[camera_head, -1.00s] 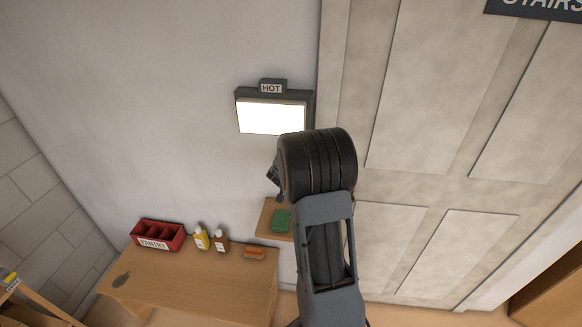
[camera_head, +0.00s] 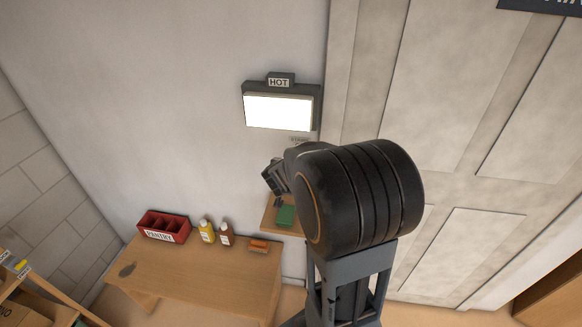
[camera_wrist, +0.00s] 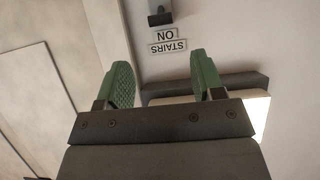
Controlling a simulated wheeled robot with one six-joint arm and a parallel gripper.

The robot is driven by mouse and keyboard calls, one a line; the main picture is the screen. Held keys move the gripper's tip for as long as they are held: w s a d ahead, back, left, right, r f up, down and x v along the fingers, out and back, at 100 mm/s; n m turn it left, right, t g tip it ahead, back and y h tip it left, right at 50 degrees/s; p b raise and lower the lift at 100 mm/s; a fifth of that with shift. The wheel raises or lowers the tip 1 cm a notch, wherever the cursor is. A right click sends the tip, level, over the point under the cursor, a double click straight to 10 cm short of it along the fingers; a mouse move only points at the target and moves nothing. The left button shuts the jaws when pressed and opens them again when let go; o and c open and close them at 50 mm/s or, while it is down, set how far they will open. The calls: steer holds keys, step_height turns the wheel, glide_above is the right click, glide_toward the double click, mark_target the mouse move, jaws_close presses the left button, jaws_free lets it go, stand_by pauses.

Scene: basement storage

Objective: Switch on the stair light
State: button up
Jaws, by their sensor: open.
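The stair switch (camera_wrist: 160,12) is a small dark block on the pale wall at the top of the wrist view. Beside it are an upside-down "ON" label (camera_wrist: 165,34) and a "STAIRS" label (camera_wrist: 167,47). In the wrist view my gripper (camera_wrist: 160,59) is open and empty, its two green-padded fingers apart, with the labels and switch beyond the gap. In the head view my gripper (camera_head: 273,178) is a dark shape below the lit panel, mostly hidden by my arm. A small label (camera_head: 299,140) shows there, but the switch is hidden.
A bright lit panel (camera_head: 278,112) marked "HOT" is on the wall beside the door (camera_head: 440,110). Below stand a wooden table (camera_head: 215,275) with a red pantry box (camera_head: 165,228), two bottles and an orange item, and a small shelf with a green object (camera_head: 286,215).

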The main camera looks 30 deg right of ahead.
steer(key=shift+v, duration=1.2)
steer(key=s+a+f+n+y+b, duration=0.1)
steer(key=a+n+y, duration=0.1)
steer(key=a+y, duration=0.4)
steer(key=s+a+f+n+y, duration=0.1)
steer(key=a+f+n+y, duration=0.15)
steer(key=a, duration=0.45)
steer(key=s+a+r+n+g+b, duration=0.1)
steer(key=s+a+n+g, duration=0.1)
steer(key=s, duration=0.5)
steer(key=s+a+r+n+g+b, duration=0.1)
steer(key=s+a+n+b, duration=0.1)
steer(key=s, duration=0.5)
steer(key=shift+a+g, duration=0.3)
steer(key=shift+g, duration=0.1)
steer(key=shift+s+r, duration=0.1)
